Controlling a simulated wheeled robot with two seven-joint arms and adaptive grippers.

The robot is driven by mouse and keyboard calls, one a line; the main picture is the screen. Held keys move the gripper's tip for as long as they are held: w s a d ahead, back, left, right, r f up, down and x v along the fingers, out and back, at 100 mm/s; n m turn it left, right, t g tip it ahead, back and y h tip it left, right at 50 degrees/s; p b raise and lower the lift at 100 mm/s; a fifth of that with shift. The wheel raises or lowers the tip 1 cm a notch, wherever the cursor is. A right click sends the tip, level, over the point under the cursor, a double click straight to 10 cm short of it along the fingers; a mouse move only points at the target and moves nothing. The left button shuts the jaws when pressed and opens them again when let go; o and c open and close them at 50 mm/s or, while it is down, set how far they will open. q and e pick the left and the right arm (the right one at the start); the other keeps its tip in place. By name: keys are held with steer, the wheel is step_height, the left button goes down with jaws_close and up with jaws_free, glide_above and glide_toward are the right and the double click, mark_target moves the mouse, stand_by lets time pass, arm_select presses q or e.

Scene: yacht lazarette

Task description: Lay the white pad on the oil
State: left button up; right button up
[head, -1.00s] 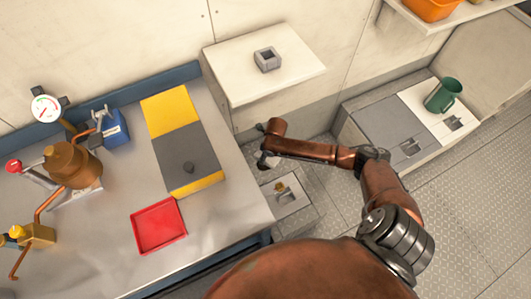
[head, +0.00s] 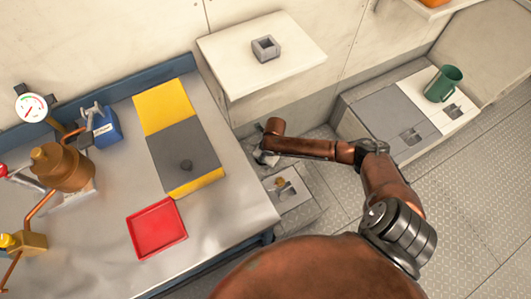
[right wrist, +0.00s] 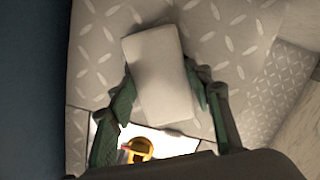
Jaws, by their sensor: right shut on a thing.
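The white pad (right wrist: 160,75) is between the green fingers of my right gripper (right wrist: 162,98) in the right wrist view, and the gripper is shut on it. The pad is held over the diamond-plate floor; its height cannot be told. In the head view my right gripper (head: 264,158) is low in the gap between the workbench and the pale locker, partly hidden by my own arm. I cannot make out the oil in either view. My left gripper is not in view.
The workbench (head: 240,200) at left carries a red tray (head: 157,228) and a grey-and-yellow case (head: 185,150).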

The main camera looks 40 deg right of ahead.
steer(key=shift+w+f, duration=0.1)
steer(key=shift+f, duration=0.2)
stand_by(0.4)
steer(key=o, duration=1)
steer(key=shift+r, duration=0.1)
steer(key=r, duration=0.4)
steer(key=s+r, duration=0.1)
steer(key=r, duration=0.6)
steer(key=shift+s+d+r, duration=0.25)
steer(key=shift+s+r, duration=0.1)
